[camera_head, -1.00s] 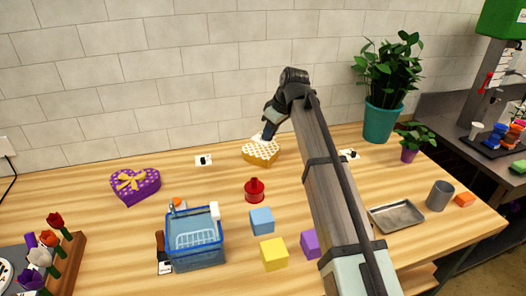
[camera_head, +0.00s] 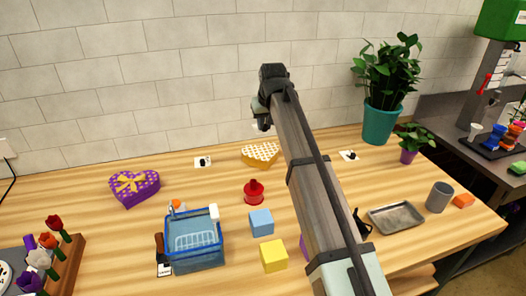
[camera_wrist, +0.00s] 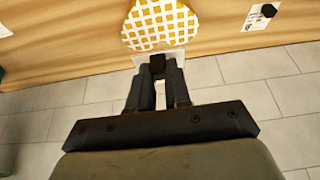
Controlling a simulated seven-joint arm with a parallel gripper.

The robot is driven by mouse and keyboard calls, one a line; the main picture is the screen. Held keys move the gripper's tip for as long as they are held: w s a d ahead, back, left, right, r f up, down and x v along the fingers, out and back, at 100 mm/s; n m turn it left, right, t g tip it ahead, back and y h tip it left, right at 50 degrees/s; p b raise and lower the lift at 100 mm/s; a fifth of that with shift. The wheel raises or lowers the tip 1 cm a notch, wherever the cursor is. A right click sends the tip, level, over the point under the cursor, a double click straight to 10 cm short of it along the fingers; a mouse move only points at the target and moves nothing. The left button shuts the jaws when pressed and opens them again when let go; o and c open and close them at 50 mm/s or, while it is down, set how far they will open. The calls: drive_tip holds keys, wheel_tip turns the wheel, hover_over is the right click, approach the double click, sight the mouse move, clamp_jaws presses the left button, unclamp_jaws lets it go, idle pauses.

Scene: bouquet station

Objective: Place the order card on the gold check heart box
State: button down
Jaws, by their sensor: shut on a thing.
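The gold check heart box (camera_head: 261,153) sits on the wooden table near the wall. It also shows at the top of the wrist view (camera_wrist: 160,25). My gripper (camera_head: 262,126) is raised above and behind the box, close to the wall. In the wrist view my gripper (camera_wrist: 158,72) is shut on a white card (camera_wrist: 178,56), seen only as edges on both sides of the fingers. This looks like the order card; most of it is hidden. It appears apart from the box in the head view.
White cards with black marks lie left (camera_head: 203,162) and right (camera_head: 349,155) of the box. A red holder (camera_head: 254,192), blue cube (camera_head: 262,222) and yellow cube (camera_head: 274,256) stand in front. A purple heart box (camera_head: 135,187) and blue basket (camera_head: 195,250) are left.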

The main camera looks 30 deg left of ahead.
wheel_tip(320, 180, down, 10)
drive_tip(key=shift+r, duration=0.15)
idle(0.4)
drive_tip(key=shift+f, duration=0.2)
drive_tip(key=c, duration=1.1)
unclamp_jaws()
drive_tip(key=v, duration=1.2)
drive_tip(key=shift+r, duration=0.2)
